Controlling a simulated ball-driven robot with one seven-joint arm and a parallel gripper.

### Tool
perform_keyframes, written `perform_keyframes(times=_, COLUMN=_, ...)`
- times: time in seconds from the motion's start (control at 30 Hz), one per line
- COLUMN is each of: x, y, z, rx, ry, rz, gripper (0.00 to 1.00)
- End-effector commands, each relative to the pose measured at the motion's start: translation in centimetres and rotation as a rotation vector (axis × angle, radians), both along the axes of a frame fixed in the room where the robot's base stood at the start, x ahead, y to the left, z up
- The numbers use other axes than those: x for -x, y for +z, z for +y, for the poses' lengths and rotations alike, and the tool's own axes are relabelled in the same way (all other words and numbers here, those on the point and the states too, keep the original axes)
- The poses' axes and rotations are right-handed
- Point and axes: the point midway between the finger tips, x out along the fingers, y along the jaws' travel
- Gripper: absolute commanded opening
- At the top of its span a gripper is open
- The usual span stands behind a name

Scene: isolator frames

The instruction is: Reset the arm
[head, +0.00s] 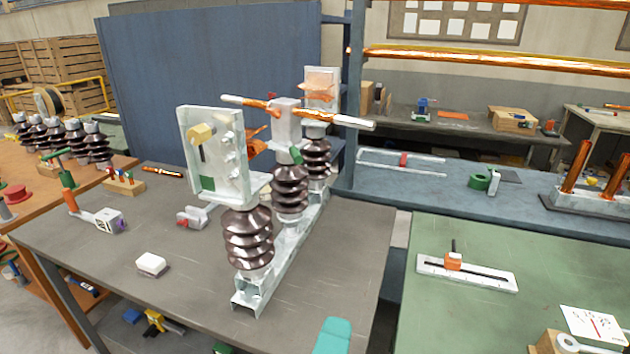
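An isolator stands on the grey table. Its three dark brown ribbed insulators, front (248,238), middle (290,188) and rear (316,160), rise from a steel channel base (285,262). A long arm with white ends and an orange section (262,107) lies roughly level across the top of the middle insulator. A white upright plate (213,150) with a yellow block tops the front insulator. A smaller pale plate with orange parts (320,88) tops the rear one. My gripper is not in view. A teal shape shows at the bottom edge; I cannot tell what it is.
A green bench (450,320) at right carries a slotted slide (466,272). A blue panel (170,60) stands behind.

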Motion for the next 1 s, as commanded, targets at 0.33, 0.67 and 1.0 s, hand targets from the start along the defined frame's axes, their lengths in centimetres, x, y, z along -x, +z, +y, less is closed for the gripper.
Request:
perform_keyframes(times=0.33, x=-2.5, y=-14.6, z=-11.7, rx=-0.293, ry=-0.239, rz=0.337, gripper=0.47)
perform_keyframes(times=0.67, x=7.0, y=-30.1, z=-23.9, rx=-0.813, ry=-0.722, rz=0.667, gripper=0.47)
perform_keyframes(times=1.0, x=15.3, y=-35.6, z=-26.0, rx=-1.137, ry=-1.030, rz=0.784, gripper=0.47)
